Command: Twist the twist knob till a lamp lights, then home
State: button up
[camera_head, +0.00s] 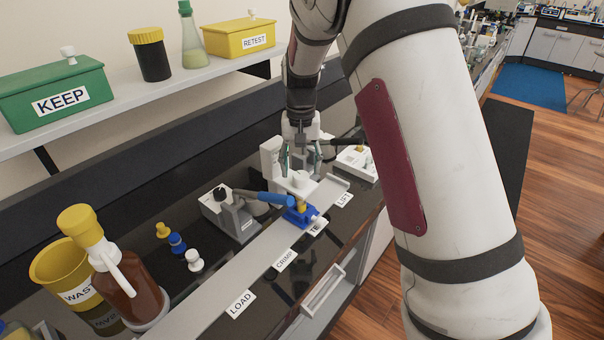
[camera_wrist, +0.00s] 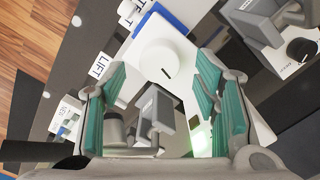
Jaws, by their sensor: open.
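A white round knob (camera_wrist: 165,62) with a dark slot mark sits on a white unit, which also shows in the head view (camera_head: 324,190). The knob appears in the head view (camera_head: 298,180) below my gripper. My gripper (camera_head: 299,163) is open and empty above the unit. In the wrist view its teal fingers (camera_wrist: 160,100) are spread, with the knob beyond the tips; I see no contact. A pale green glow (camera_wrist: 200,141) shows on the unit beside the right finger and looks like a lit lamp, partly hidden by that finger.
A blue holder (camera_head: 300,216) with a yellow top stands close in front of the unit. A grey press (camera_head: 236,216) with a blue handle is to the left. A white device (camera_head: 357,164) is to the right. A brown bottle (camera_head: 128,285) and yellow waste bin (camera_head: 60,268) stand farther left.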

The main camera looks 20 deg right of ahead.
aim_at(301, 175)
jog(key=shift+f, duration=1.65)
jog(key=c, duration=1.1)
jog(key=shift+n, duration=1.4)
jog(key=shift+c, duration=0.2)
jog(key=o, duration=1.1)
jog(key=shift+o, duration=0.2)
jog(key=shift+r, duration=0.1)
